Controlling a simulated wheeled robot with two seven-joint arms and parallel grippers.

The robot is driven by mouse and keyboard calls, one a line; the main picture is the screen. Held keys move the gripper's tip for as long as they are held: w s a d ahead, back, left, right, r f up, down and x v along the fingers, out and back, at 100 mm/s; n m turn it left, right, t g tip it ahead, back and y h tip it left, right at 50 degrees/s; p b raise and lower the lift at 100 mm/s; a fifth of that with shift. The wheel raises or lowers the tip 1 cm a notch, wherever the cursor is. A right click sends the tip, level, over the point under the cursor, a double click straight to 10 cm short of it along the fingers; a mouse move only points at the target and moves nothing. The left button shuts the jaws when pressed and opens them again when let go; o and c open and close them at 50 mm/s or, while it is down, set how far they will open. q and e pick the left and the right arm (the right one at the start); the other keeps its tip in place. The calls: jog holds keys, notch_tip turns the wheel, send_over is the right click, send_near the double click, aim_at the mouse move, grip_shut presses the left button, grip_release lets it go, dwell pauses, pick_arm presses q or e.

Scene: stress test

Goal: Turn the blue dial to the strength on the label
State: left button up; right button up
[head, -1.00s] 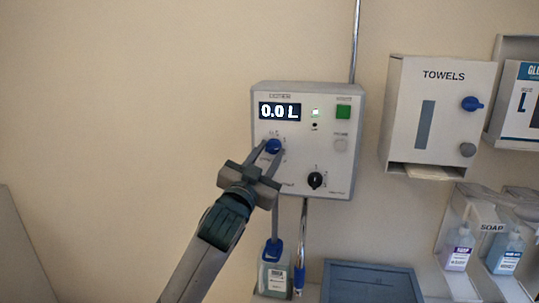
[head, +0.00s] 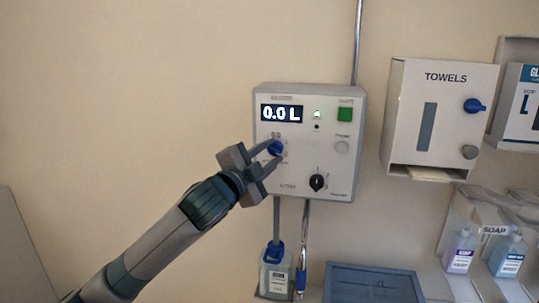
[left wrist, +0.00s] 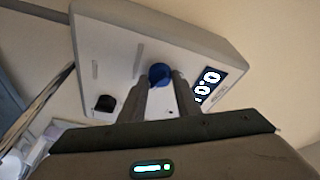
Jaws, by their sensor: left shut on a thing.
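The blue dial (head: 275,148) is on the left of a white wall-mounted dosing box (head: 330,100), below a display (head: 281,113) reading "0.0 L". My left gripper (head: 272,152) is shut on the blue dial, one finger on each side. The left wrist view shows the dial (left wrist: 159,74) between the two fingertips (left wrist: 160,80). The scale marks round the dial are partly hidden by the fingers and too small to read. A bottle (head: 275,276) with a small label hangs below the box; its print is too small to read. My right gripper is not in view.
A towel dispenser (head: 440,110), soap bottles (head: 508,258) and a blue-grey tray (head: 372,285) are to the right. The wall at left is bare.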

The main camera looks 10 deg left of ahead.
pick_arm(q)
jog(key=shift+r, duration=0.15)
jog(key=o, duration=1)
jog(key=shift+o, duration=0.2)
jog(key=shift+w, duration=0.1)
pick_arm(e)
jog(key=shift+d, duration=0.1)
pick_arm(q)
jog(key=shift+s+a+f+b, duration=0.15)
jog(key=shift+s+b, duration=0.1)
jog(key=shift+s, duration=0.15)
jog(key=shift+s+a+f+b, duration=0.1)
jog(key=shift+s+f+b, duration=0.05)
jog(key=shift+s+b, duration=0.15)
jog(key=r+b+v, duration=0.1)
jog(key=b+v, duration=1.5)
jog(key=b, duration=0.3)
jog(key=shift+f+b, duration=0.3)
jog(key=shift+f, duration=0.05)
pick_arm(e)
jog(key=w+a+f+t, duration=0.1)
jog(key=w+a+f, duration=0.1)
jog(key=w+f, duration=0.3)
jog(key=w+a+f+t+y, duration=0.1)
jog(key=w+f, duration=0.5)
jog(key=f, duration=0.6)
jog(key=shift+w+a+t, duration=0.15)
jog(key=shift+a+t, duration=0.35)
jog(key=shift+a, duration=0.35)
